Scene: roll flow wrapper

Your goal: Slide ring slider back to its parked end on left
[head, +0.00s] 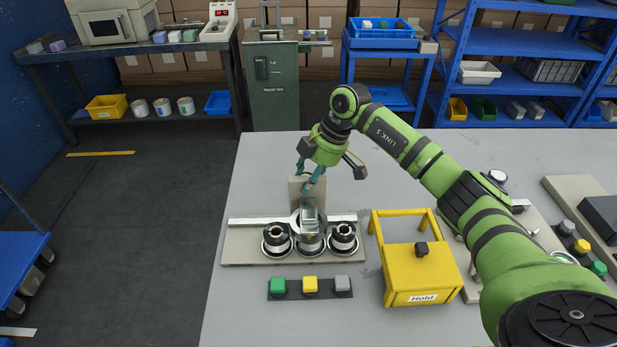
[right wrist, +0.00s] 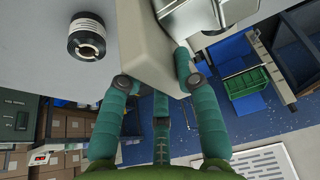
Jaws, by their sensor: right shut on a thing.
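My right gripper (head: 307,184) reaches down from the right and is shut on the beige upright block of the ring slider (head: 294,187). In the right wrist view this block (right wrist: 150,55) sits between the teal fingers (right wrist: 152,88). A shiny metal piece (head: 310,215) shows in front of the block, at the middle roll. The slider stands near the middle of the pale rail (head: 250,221). Black and silver rolls stand in a row: left (head: 276,238), middle (head: 309,242) and right (head: 342,237). Part of the middle roll is hidden. My left gripper is out of view.
Green, yellow and grey buttons (head: 310,285) lie in front of the rolls. A yellow box marked Hold (head: 420,275) stands close to the right of the rail plate. The grey table (head: 250,180) is clear behind and left of the rail.

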